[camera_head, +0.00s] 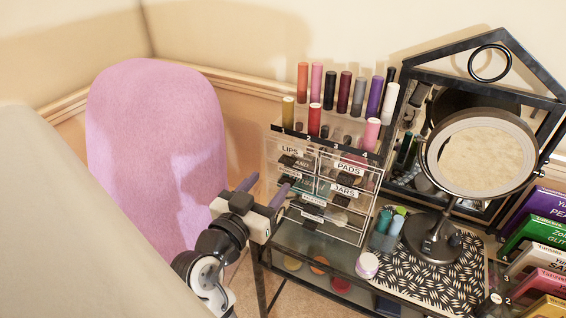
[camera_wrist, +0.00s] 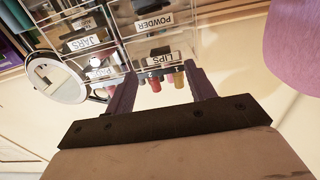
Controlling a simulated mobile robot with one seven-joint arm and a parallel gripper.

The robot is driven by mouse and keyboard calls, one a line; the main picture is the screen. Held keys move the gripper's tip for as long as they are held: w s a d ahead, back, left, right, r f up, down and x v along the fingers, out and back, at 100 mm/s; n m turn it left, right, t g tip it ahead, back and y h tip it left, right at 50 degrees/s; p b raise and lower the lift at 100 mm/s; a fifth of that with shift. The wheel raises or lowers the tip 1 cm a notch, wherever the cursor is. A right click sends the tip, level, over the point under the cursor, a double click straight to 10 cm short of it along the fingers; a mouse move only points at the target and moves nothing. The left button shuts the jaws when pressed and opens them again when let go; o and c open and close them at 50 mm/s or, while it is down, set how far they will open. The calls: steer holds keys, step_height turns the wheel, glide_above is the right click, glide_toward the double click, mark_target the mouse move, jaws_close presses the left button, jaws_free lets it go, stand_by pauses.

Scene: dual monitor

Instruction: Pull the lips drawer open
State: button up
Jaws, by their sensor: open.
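The lips drawer (camera_head: 288,162) is a clear drawer with a white LIPS label, at the top left of a clear acrylic organizer (camera_head: 368,212). It appears closed. In the wrist view, which is upside down, the lips drawer (camera_wrist: 159,50) shows with its label between and just beyond my fingertips. My gripper (camera_head: 262,189) is open and empty, left of the organizer's front and a little below the LIPS label in the head view. In the wrist view my gripper (camera_wrist: 162,74) has its two dark fingers spread wide. Whether a fingertip touches the drawer cannot be told.
Several lipstick tubes (camera_head: 330,90) stand on top of the organizer. A round mirror (camera_head: 480,157) stands on a patterned tray at right. A pink chair back (camera_head: 150,150) rises left of my gripper. Colored boxes (camera_head: 540,232) line the right edge.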

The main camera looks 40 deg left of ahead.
mark_target(285, 164)
steer(key=p+x, duration=0.1)
steer(key=x, duration=0.6)
steer(key=shift+w, duration=0.1)
jaws_close()
